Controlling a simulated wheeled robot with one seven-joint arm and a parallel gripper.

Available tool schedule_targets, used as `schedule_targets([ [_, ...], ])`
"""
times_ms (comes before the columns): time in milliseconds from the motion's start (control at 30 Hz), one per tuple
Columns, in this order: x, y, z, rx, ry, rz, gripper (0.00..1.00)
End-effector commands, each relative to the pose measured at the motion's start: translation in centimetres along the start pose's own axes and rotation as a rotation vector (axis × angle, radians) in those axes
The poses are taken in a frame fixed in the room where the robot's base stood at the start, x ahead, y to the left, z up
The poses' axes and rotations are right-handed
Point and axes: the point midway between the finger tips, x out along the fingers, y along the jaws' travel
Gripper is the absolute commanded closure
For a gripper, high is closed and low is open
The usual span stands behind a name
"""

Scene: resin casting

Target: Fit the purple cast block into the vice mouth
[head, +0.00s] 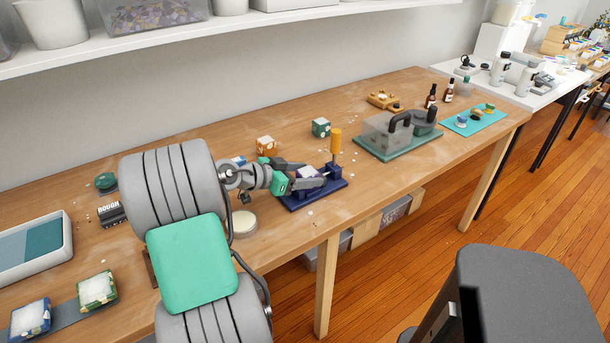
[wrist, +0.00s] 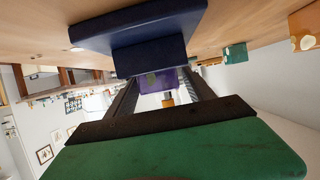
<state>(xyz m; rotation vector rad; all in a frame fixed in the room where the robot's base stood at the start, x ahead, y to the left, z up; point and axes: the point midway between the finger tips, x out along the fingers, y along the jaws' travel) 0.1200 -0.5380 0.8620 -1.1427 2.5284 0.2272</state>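The purple cast block (wrist: 158,83) sits between my gripper's two dark fingers in the wrist view, and both fingers appear to touch its sides. In the head view the block (head: 307,171) is a small purple-white patch, partly hidden by my gripper (head: 310,175). The dark blue vice (head: 325,190) stands on the bench under the gripper, with its upright orange handle (head: 336,143) at the back right. In the wrist view the vice (wrist: 140,45) overlaps the edge of the block. Whether the block is inside the mouth or just above it cannot be told.
An orange patterned block (head: 266,145) and a green one (head: 321,127) stand behind the vice. A round pale tin (head: 243,224) is at its left. The bench's front edge is close to the vice.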

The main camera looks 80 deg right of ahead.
Motion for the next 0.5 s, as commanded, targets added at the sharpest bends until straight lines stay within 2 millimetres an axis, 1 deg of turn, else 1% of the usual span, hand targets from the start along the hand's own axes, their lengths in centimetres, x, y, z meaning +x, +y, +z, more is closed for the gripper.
schedule_targets([
  [267, 0.0, 0.0, -0.1, 0.0, 0.0, 0.0, 0.33],
  [367, -0.3, 0.0, -0.5, 0.0, 0.0, -0.001, 0.33],
  [467, -2.0, -0.2, -0.2, -0.001, 0.0, -0.006, 0.33],
  [500, -3.0, -0.2, -0.2, -0.001, 0.0, -0.007, 0.33],
])
